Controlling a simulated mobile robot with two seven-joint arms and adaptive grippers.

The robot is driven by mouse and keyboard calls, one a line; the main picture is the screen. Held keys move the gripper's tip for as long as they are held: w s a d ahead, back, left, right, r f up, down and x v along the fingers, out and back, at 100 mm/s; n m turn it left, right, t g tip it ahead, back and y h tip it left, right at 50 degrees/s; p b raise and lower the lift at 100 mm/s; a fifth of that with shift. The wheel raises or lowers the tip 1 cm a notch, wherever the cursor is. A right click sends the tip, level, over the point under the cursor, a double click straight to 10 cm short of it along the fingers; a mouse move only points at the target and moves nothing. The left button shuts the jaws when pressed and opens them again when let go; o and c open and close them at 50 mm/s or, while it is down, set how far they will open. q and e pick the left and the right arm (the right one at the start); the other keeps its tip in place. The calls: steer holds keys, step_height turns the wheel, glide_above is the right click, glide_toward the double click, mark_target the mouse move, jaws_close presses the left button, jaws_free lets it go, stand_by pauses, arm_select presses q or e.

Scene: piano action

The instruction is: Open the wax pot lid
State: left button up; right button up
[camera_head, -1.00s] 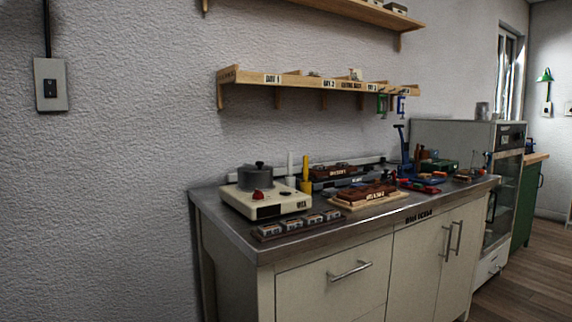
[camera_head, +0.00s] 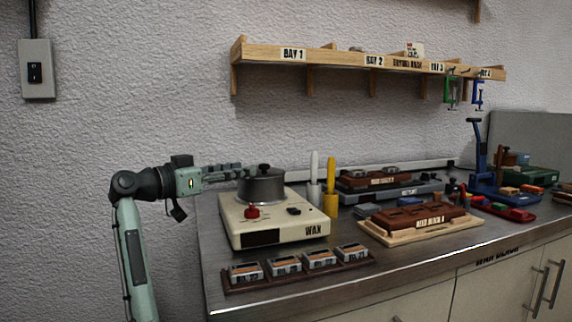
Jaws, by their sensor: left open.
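The wax pot (camera_head: 262,188) is a dark grey round pot on a cream heater base (camera_head: 273,218) marked WAX, at the left end of the bench. Its lid (camera_head: 262,171) is on, with a dark knob on top. A red knob (camera_head: 252,212) is on the base. My left gripper (camera_head: 240,172) comes in from the left at lid height, its fingers pointing right. The fingertips are close to the lid's left side; I cannot tell whether they touch it. The gripper is open. My right gripper is out of view.
A rack of several small labelled tins (camera_head: 302,266) lies in front of the heater. A white stick (camera_head: 314,178) and a yellow stick (camera_head: 331,186) stand to its right. Further right is a brown block on a wooden board (camera_head: 436,238). A labelled shelf (camera_head: 345,58) hangs above.

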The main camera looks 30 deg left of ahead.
mark_target(260, 165)
arm_select(q)
steer(key=shift+w+d, duration=0.15)
steer(key=shift+w, duration=0.25)
steer(key=p+x, duration=0.1)
steer(key=x, duration=0.4)
steer(key=shift+w+d, duration=0.15)
steer(key=shift+w, duration=0.2)
steer(key=shift+w+d, duration=0.15)
steer(key=shift+w, duration=0.4)
steer(key=c, duration=1)
jaws_close()
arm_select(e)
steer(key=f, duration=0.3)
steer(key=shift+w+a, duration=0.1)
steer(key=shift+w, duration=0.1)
